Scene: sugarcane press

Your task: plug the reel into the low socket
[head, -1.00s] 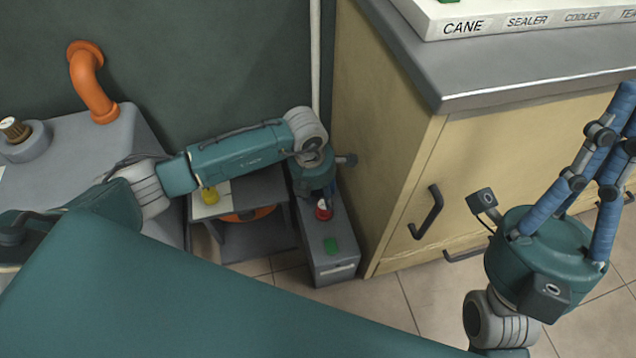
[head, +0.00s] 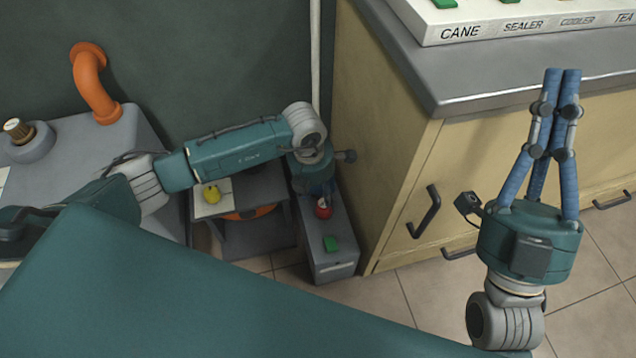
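An orange reel (head: 250,213) shows in part inside a small grey stand, behind its front. A yellow piece (head: 211,194) sits on the pale left part of the stand's top; I cannot tell if it is the plug. A low grey box (head: 330,266) on the floor carries a red round part (head: 323,208) and a green one (head: 331,244). I cannot make out socket holes. My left gripper (head: 322,192) points down over the box's far end, by the red part; its fingertips are mostly hidden. My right gripper (head: 563,72) points up, empty, its fingertips together.
A beige cabinet (head: 385,150) with dark handles stands right of the box, close beside it. Its grey counter (head: 450,85) bears a labelled switch panel (head: 490,32). A grey machine (head: 110,150) with an orange pipe (head: 88,85) is at left. Tiled floor (head: 385,310) is free in front.

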